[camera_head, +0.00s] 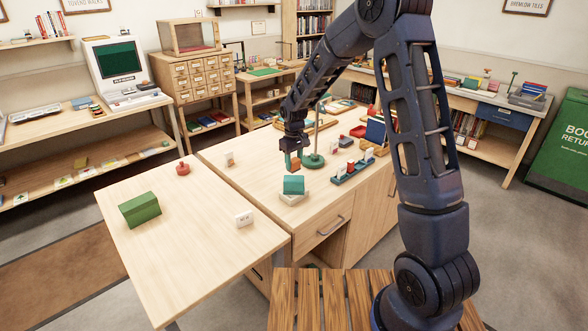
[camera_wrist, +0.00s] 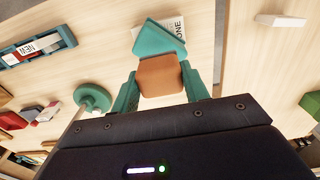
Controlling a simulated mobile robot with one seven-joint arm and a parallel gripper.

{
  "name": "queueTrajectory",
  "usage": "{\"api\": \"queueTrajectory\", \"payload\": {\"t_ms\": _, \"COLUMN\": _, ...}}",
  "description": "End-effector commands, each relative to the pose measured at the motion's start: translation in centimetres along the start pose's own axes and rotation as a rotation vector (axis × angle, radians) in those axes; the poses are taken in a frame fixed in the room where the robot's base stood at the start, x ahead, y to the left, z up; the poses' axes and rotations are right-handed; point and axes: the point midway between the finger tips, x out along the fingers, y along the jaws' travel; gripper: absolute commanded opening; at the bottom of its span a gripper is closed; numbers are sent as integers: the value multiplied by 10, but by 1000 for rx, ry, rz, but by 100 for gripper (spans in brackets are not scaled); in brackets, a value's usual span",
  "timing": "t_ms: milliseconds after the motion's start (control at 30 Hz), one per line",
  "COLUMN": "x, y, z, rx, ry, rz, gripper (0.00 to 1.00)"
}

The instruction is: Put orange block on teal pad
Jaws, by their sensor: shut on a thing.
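The orange block (camera_wrist: 159,77) is between the two teal fingers of my gripper (camera_wrist: 166,92) in the wrist view. My gripper is shut on it. In the head view, my gripper (camera_head: 293,160) is over the wooden counter, and the orange block (camera_head: 294,164) shows small between its fingers. A teal slab (camera_head: 293,185), which looks like the teal pad, lies on a white, book-like thing (camera_head: 292,198) just nearer the camera than my gripper. In the wrist view the teal slab (camera_wrist: 158,38) is just beyond the block, which overlaps its edge. I cannot tell the height gap.
A round green base with a thin post (camera_head: 313,160) stands close beside my gripper. A blue rack (camera_head: 352,171) of small items stands to the right.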

Motion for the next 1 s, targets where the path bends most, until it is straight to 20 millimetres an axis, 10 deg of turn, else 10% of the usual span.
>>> {"api": "queueTrajectory", "payload": {"t_ms": 633, "x": 38, "y": 0, "z": 0, "rx": 0, "ry": -2, "rz": 0, "gripper": 22}}
{"api": "queueTrajectory", "payload": {"t_ms": 667, "x": 38, "y": 0, "z": 0, "rx": 0, "ry": -2, "rz": 0, "gripper": 47}}
{"api": "queueTrajectory", "payload": {"t_ms": 767, "x": 37, "y": 0, "z": 0, "rx": 0, "ry": -2, "rz": 0, "gripper": 67}}
{"api": "queueTrajectory", "payload": {"t_ms": 1000, "x": 37, "y": 0, "z": 0, "rx": 0, "ry": -2, "rz": 0, "gripper": 67}}
